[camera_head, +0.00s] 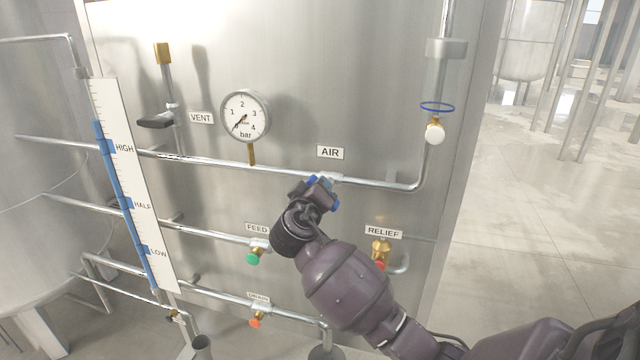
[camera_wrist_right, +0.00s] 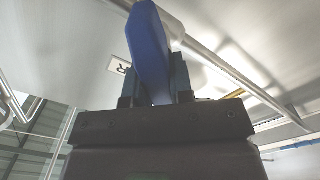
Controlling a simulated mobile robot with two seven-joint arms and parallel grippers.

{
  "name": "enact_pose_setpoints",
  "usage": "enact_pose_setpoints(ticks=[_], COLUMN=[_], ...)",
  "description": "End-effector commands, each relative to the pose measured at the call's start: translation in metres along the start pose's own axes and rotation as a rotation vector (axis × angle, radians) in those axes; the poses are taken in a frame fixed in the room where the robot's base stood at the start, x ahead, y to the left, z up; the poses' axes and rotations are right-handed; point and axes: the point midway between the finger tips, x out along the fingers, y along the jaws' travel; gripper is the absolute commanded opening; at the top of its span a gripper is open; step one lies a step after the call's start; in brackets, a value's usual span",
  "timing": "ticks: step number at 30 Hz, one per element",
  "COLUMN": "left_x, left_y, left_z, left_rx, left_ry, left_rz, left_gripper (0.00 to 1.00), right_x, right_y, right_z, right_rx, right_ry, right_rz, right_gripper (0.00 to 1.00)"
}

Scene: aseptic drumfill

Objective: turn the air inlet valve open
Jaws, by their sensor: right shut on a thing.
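The air inlet valve sits on the horizontal pipe just below the AIR label (camera_head: 330,152), and its blue handle (camera_head: 312,180) is mostly hidden behind my right gripper (camera_head: 319,190). In the right wrist view the blue handle (camera_wrist_right: 150,45) stands between the two dark fingers of my right gripper (camera_wrist_right: 157,84), which is shut on it. The handle extends beyond the fingertips, close to the pipe (camera_wrist_right: 215,62). The valve body is mostly hidden in the head view. My left gripper is not in view.
A pressure gauge (camera_head: 245,116) is up and left of my gripper. The green-knobbed FEED valve (camera_head: 254,258) and the RELIEF valve (camera_head: 381,252) flank my forearm. A blue handwheel (camera_head: 437,107) is at upper right. The orange-knobbed valve (camera_head: 256,322) is low. Open floor lies right.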

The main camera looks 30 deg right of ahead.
Motion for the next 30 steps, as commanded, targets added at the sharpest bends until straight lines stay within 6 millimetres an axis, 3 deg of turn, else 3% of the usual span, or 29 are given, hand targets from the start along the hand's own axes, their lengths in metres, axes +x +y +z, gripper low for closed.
enact_pose_setpoints(ticks=[18, 30], left_x=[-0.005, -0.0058], left_y=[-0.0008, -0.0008], left_z=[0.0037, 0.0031], left_rx=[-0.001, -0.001], left_ry=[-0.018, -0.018], left_rz=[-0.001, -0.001], left_gripper=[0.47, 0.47], right_x=[-0.0003, -0.0003], right_y=[-0.0084, -0.0108], right_z=[0.0035, 0.0053], right_rx=[-0.563, -0.777], right_ry=[-0.004, -0.003], right_rz=[-0.003, -0.003], right_gripper=[0.0, 0.0])
